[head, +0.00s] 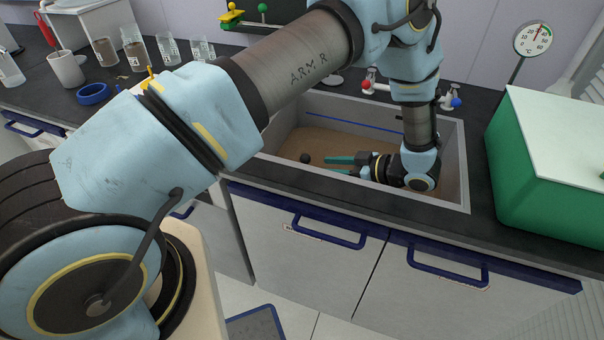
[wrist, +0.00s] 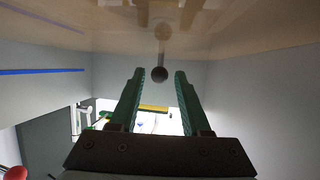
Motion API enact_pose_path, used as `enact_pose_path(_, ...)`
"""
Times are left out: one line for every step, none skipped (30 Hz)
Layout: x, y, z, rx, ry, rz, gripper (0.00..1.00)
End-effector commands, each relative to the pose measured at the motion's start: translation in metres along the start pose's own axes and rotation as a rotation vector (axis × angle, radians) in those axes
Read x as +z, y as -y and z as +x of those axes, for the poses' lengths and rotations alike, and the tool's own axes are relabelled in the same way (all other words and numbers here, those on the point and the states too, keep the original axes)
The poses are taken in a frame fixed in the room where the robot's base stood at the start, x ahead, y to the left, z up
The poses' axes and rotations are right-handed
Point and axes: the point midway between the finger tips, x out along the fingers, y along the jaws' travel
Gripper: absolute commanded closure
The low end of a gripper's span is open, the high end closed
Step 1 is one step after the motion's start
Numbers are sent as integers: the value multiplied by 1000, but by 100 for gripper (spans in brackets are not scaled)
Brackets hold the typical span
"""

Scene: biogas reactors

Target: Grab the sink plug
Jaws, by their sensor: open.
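The sink plug (head: 305,158) shows as a small dark round knob near the left end of the sink (head: 465,165), at the brown surface inside it. My gripper (head: 335,165) is down inside the sink, its green fingers pointing left toward the knob with a gap between. In the wrist view the dark knob (wrist: 159,74) lies in line with the space between the open fingertips (wrist: 160,82), seemingly just beyond them. The fingers are apart and hold nothing. What is under the knob is hidden.
Red and blue taps (head: 366,86) stand behind the sink. A green box with a pale lid (head: 520,175) stands on the counter at right. Beakers (head: 135,50), a mug (head: 66,68) and a blue ring (head: 93,94) are at left. The sink walls are close around my gripper.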

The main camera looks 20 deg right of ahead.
Motion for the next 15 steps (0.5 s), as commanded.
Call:
enact_pose_path(-1, 0, 4, -4, -2, 1, 53)
enact_pose_path(-2, 0, 6, -4, -3, 1, 53)
enact_pose_path(-2, 0, 11, -4, -3, 1, 53)
enact_pose_path(-3, 0, 15, -4, -2, 1, 53)
enact_pose_path(-3, 1, 20, -4, -3, 2, 53)
enact_pose_path(-3, 1, 26, -5, -3, 3, 53)
enact_pose_path(-3, 1, 31, -4, -2, 3, 53)
enact_pose_path(-3, 1, 36, -4, -2, 2, 53)
enact_pose_path(-4, 0, 42, -4, -3, 1, 53)
enact_pose_path(-3, 1, 46, -4, -2, 1, 53)
enact_pose_path(-2, 1, 49, -3, -1, 1, 53)
enact_pose_path(-2, 1, 53, -2, 0, 1, 53)
enact_pose_path(-2, 0, 55, -2, -1, 1, 53)
enact_pose_path(-3, 0, 57, -2, -1, 1, 53)
enact_pose_path(-4, 0, 61, -1, -2, 1, 53)
